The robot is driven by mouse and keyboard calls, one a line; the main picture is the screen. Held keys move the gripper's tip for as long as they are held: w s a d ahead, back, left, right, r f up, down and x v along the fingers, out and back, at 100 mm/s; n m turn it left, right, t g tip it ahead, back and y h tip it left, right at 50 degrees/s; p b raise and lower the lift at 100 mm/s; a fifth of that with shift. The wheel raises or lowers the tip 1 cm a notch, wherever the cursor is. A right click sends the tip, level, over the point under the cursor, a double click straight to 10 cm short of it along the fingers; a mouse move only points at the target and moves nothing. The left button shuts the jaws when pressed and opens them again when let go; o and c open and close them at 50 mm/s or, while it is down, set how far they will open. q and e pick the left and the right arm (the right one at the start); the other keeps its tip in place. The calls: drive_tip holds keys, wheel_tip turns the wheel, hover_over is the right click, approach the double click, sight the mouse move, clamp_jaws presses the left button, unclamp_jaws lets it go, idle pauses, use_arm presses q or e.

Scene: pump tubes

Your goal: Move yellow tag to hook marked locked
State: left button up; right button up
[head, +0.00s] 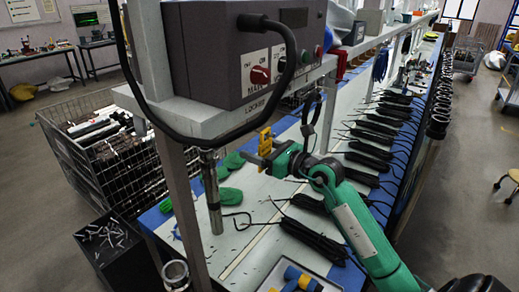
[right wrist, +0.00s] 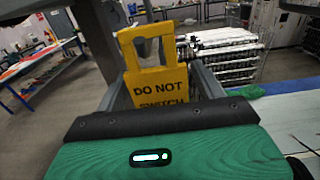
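The yellow tag (head: 265,141) is in the air below the front edge of the shelf, at my right gripper (head: 258,158). In the right wrist view the tag (right wrist: 157,80) stands upright between the two grey fingers (right wrist: 160,90), its frame-like top above them. It reads "DO NOT SWITCH", and its lower edge is hidden by the gripper body. The fingers look closed on its sides. A "LOCKED" label (head: 256,107) is on the shelf edge, above and a little left of the tag. I cannot make out the hook itself clearly. My left gripper is not in view.
A metal post (head: 211,190) rises left of my gripper.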

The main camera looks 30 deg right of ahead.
drive_tip(key=shift+f, duration=0.1)
drive_tip(key=shift+s+d+b, duration=0.15)
drive_tip(key=shift+s+b, duration=0.15)
drive_tip(key=shift+s, duration=0.05)
drive_tip(key=b+v, duration=0.6)
drive_tip(key=v, duration=0.7)
